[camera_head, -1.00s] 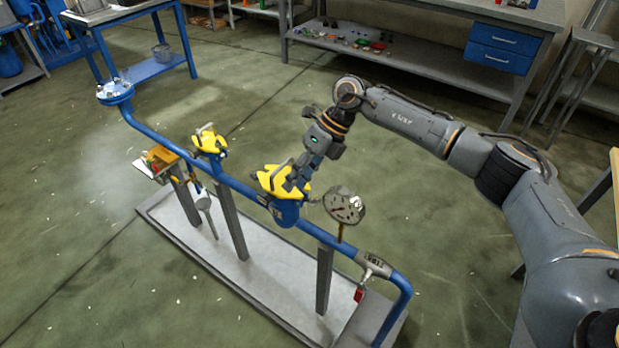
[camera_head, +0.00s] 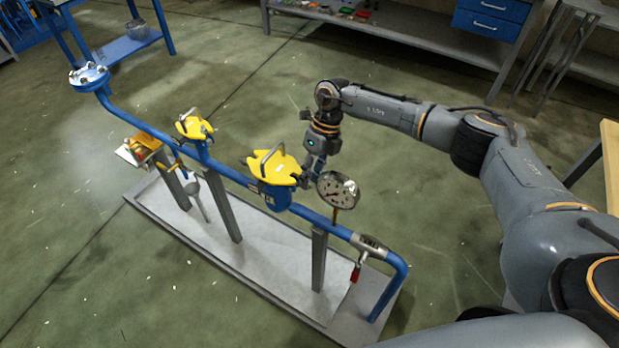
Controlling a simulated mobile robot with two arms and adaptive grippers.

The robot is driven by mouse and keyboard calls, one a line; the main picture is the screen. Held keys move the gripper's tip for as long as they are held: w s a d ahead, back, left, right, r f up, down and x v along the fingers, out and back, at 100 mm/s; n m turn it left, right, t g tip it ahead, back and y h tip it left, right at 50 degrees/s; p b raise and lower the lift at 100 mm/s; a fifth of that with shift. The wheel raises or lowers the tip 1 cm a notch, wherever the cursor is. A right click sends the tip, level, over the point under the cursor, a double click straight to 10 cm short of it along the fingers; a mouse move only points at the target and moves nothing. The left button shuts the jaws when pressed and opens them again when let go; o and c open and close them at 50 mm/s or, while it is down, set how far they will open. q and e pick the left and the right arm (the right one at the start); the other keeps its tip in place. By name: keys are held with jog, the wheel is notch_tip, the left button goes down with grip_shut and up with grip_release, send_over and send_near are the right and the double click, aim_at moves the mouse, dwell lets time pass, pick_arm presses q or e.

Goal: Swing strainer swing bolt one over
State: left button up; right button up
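The strainer (camera_head: 270,192) is a blue body on the blue pipe, with a yellow cover (camera_head: 275,170) and a grey handle arching over it. The swing bolts are too small to tell apart. My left gripper is not in view.
A smaller yellow-topped fitting (camera_head: 194,125) is further left on the pipe (camera_head: 235,176). A red-handled valve (camera_head: 357,268) hangs near the pipe's right end. Open floor lies behind the rig.

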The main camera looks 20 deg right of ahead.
jog(key=shift+x, duration=0.9)
grip_shut()
jog(key=g+b, duration=0.1)
jog(key=b, duration=0.1)
jog(key=w+g+h+b, duration=0.1)
jog(key=shift+a+r+h+b, duration=0.3)
jog(key=shift+a+r+b, duration=0.05)
jog(key=shift+a+r, duration=0.05)
jog(key=shift+r, duration=0.1)
